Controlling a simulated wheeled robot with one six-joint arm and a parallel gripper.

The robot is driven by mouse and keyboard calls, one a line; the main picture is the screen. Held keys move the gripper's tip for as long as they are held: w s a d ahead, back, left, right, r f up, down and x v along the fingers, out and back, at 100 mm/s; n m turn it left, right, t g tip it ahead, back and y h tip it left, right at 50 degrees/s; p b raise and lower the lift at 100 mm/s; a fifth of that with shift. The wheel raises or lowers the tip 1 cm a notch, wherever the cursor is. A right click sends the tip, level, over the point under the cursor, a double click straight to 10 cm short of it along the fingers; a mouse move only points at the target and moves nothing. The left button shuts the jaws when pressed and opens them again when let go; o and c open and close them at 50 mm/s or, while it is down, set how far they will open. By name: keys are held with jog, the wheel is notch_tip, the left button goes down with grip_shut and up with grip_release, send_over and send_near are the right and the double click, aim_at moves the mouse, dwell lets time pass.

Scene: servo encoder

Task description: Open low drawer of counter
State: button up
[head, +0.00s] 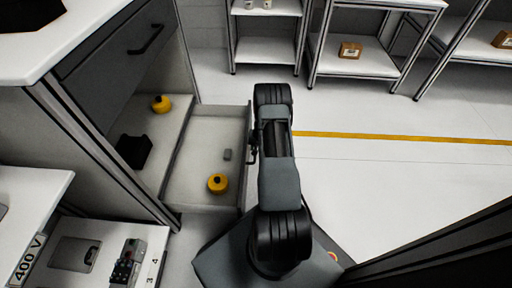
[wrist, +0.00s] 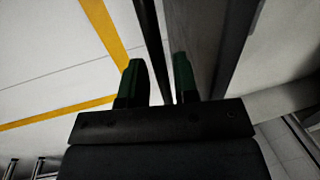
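The counter (head: 100,130) stands at the left of the head view. Its low drawer (head: 205,135) is pulled out, with the inside showing. A yellow round item (head: 217,183) and a small grey block (head: 227,155) lie in it. My gripper (head: 254,146) is at the outer face of the drawer front, by its dark handle, partly hidden by my arm. In the wrist view my gripper's two green fingertips (wrist: 158,82) stand apart. The dark handle bar (wrist: 151,35) runs between them, with gaps showing beside it. The drawer front (wrist: 205,40) is to the right.
The upper drawer (head: 120,50) is shut. Another yellow item (head: 161,104) and a black bin (head: 134,151) sit inside the counter. A bench (head: 105,235) with devices is at lower left. Shelves (head: 350,65) line the back. Floor (head: 400,170) to the right is clear.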

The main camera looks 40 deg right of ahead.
jog(key=shift+o, duration=1)
notch_tip(320, 180, up, 14)
jog(key=s+d+p, duration=0.1)
jog(key=d+p, duration=0.1)
jog(key=p, duration=0.3)
jog(key=shift+s+f, duration=0.2)
jog(key=shift+s, duration=0.2)
